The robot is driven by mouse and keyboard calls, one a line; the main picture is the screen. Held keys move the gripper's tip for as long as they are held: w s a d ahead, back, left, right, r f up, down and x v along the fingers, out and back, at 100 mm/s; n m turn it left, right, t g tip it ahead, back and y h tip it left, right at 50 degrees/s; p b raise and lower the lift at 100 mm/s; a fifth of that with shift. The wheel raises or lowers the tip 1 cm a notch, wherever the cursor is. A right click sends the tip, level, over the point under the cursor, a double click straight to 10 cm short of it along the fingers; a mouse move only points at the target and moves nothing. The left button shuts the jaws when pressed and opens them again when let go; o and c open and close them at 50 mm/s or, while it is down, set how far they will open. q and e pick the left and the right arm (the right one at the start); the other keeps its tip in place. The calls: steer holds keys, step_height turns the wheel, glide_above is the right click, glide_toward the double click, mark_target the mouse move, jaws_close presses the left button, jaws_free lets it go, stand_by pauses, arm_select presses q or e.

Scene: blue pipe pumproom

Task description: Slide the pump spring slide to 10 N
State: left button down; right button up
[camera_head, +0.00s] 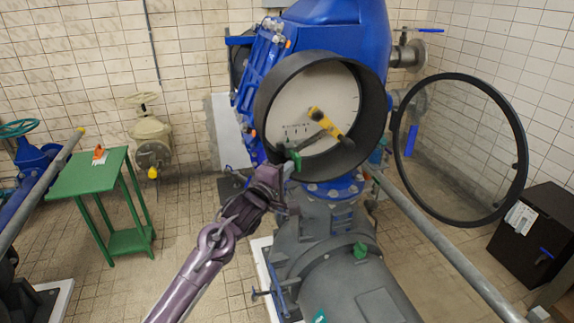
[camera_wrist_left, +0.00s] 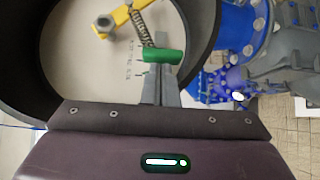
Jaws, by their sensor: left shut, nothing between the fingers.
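The pump's round gauge (camera_head: 310,95) has a white face inside a deep black rim and hangs on the blue pump. A yellow lever (camera_head: 330,125) sits on its face; it also shows in the left wrist view (camera_wrist_left: 118,17). A coil spring (camera_wrist_left: 142,28) runs from the lever toward a green slide tab (camera_wrist_left: 163,57). Small scale marks (camera_wrist_left: 132,60) lie beside it, too small to read. My left gripper (camera_head: 288,168) is at the rim's lower left. Its fingertips (camera_wrist_left: 161,75) are shut and empty, right at the green tab; I cannot tell whether they touch. My right gripper is out of view.
The round glass cover (camera_head: 460,150) with a black frame stands swung open at the right. A grey pipe (camera_head: 440,240) runs diagonally below it. A green table (camera_head: 88,172) stands at the left. A grey motor housing (camera_head: 335,265) lies below the gauge.

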arm_select(q)
steer(key=shift+w+d, duration=0.15)
steer(key=shift+w, duration=0.05)
steer(key=shift+w+d+b, duration=0.15)
steer(key=shift+d+b, duration=0.15)
steer(key=shift+d, duration=0.2)
steer(key=d, duration=0.1)
steer(key=w+d+b, duration=0.1)
steer(key=d, duration=0.3)
steer(key=shift+w+b, duration=0.25)
steer(key=shift+b, duration=0.1)
steer(key=shift+a, duration=0.1)
